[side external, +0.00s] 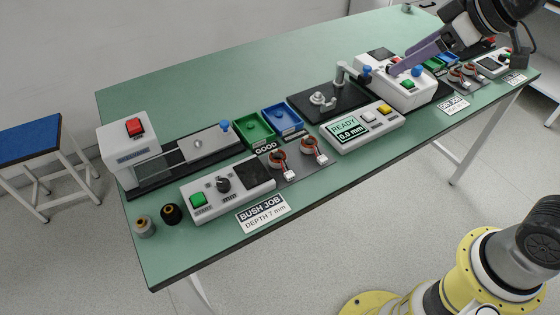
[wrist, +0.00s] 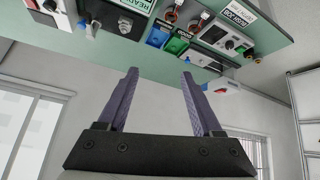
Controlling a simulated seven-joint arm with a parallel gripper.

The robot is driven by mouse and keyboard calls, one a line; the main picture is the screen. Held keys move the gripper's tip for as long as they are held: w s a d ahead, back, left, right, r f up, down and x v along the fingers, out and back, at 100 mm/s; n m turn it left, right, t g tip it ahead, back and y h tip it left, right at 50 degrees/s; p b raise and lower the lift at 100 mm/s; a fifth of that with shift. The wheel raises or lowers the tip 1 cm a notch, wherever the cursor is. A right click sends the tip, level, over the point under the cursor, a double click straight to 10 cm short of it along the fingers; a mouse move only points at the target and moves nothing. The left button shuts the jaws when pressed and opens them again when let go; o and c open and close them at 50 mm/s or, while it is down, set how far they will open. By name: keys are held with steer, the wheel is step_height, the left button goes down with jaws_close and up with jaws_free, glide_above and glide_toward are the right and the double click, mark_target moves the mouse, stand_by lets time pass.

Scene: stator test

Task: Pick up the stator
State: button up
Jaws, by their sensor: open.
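Two copper-wound stators, one on the left (side external: 276,158) and one on the right (side external: 308,145), sit on a dark mat beside the green and blue bins. Two more, a left one (side external: 455,75) and a right one (side external: 470,69), sit further along the table by another label plate. Small orange-brown rings (wrist: 204,16) at the top of the wrist view look like stators. My gripper (side external: 394,69) has purple fingers and is near the white box with coloured buttons. In the wrist view my gripper (wrist: 158,72) is open, with nothing between its fingers.
The green table (side external: 210,80) has free room along its back. A press-like fixture (side external: 130,148), a control box (side external: 227,188) and a READY meter (side external: 362,128) stand along it. Blue (side external: 282,119) and green (side external: 254,130) bins stand behind the nearer stators. A blue-topped stool (side external: 40,140) is at left.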

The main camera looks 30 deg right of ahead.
steer(key=w+a+f+n, duration=0.1)
steer(key=w+a+f, duration=0.35)
steer(key=w, duration=0.35)
steer(key=n+g+y, duration=0.1)
steer(key=n+g, duration=0.1)
steer(key=g, duration=0.2)
glide_above(279, 154)
steer(key=s, duration=0.3)
step_height(279, 154, down, 21)
steer(key=shift+s+r, duration=0.15)
steer(key=shift+w+a+f, duration=0.2)
steer(key=shift+w+f, duration=0.05)
steer(key=shift+f, duration=0.3)
steer(key=shift+s+d+x, duration=0.1)
steer(key=shift+d+x, duration=0.05)
steer(key=shift+x, duration=1.2)
steer(key=shift+s+d+x, duration=0.15)
steer(key=shift+x, duration=1.2)
steer(key=shift+f, duration=0.1)
